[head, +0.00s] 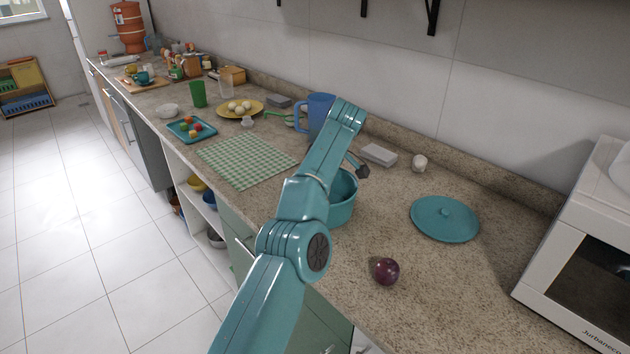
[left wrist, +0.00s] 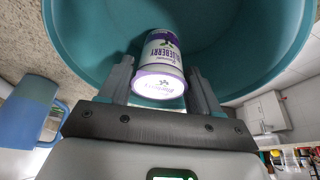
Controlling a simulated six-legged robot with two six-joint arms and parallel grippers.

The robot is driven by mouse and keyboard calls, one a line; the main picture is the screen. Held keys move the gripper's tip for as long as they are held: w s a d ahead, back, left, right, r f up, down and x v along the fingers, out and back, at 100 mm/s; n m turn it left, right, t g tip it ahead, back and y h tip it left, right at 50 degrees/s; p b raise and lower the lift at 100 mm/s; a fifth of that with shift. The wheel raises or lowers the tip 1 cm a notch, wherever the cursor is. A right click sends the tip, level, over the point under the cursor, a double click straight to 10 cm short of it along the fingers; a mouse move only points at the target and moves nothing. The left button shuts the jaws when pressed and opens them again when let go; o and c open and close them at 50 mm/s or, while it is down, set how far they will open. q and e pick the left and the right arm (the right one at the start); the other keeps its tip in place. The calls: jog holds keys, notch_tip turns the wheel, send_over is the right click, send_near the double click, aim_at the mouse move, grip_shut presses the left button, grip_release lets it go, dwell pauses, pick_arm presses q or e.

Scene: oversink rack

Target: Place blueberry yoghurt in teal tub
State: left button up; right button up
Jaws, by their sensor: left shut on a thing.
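The blueberry yoghurt (left wrist: 162,57) is a white and purple cup, held between the two fingers of my left gripper (left wrist: 160,85) in the left wrist view. The teal tub (left wrist: 85,40) fills the background there, its round wall curving around the cup. In the head view the teal tub (head: 343,205) stands on the counter, partly hidden behind my left arm. The yoghurt is hidden in the head view. I cannot tell whether it touches the tub. My right gripper is not in view.
A blue jug (head: 318,108) stands behind my arm. A teal lid (head: 445,218) and a dark purple round item (head: 386,271) lie right of the tub. A microwave (head: 585,255) stands at the far right. A green checked cloth (head: 245,160) lies left of the tub.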

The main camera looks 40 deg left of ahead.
pick_arm(q)
jog(key=shift+f+b, duration=0.4)
jog(key=shift+f, duration=0.05)
jog(key=o, duration=1.3)
jog(key=p+v, duration=1.1)
jog(key=v, duration=0.5)
jog(key=shift+r, duration=0.2)
jog(key=shift+a, duration=0.1)
